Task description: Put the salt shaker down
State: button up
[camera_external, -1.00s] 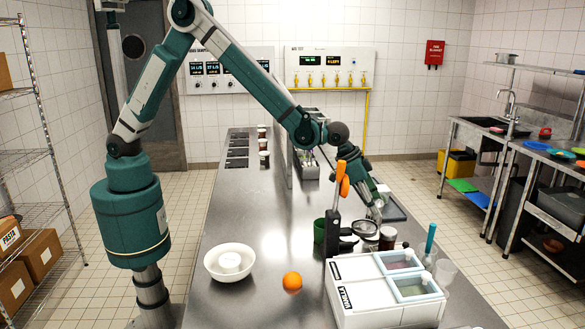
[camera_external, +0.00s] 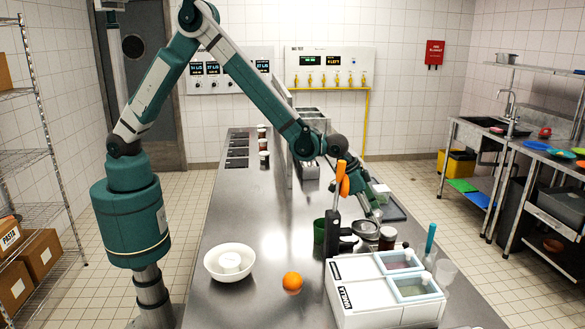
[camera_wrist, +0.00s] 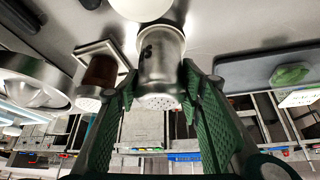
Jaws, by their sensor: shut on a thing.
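The salt shaker (camera_wrist: 160,55) is a metal cylinder with a perforated cap, seen between the fingers in the wrist view. My gripper (camera_wrist: 158,88) is shut on it, with a green ridged finger on each side. Whether its base touches the steel counter (camera_external: 245,215) cannot be told. In the external view my gripper (camera_external: 376,214) is low over the counter's right side, behind the dark jar, and the shaker cannot be made out there.
A dark brown jar (camera_wrist: 100,72) and a round metal vessel (camera_wrist: 30,82) stand close by, left in the wrist view. A dark board (camera_wrist: 250,72) with a green item lies right. The white container unit (camera_external: 350,300), orange (camera_external: 292,282) and white bowl (camera_external: 230,277) stand nearer the external camera.

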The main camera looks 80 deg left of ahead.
jog(key=shift+f, duration=0.2)
jog(key=o, duration=1)
jog(key=shift+r, duration=0.1)
jog(key=shift+r, duration=0.1)
jog(key=shift+r, duration=0.1)
jog(key=shift+v, duration=5.95)
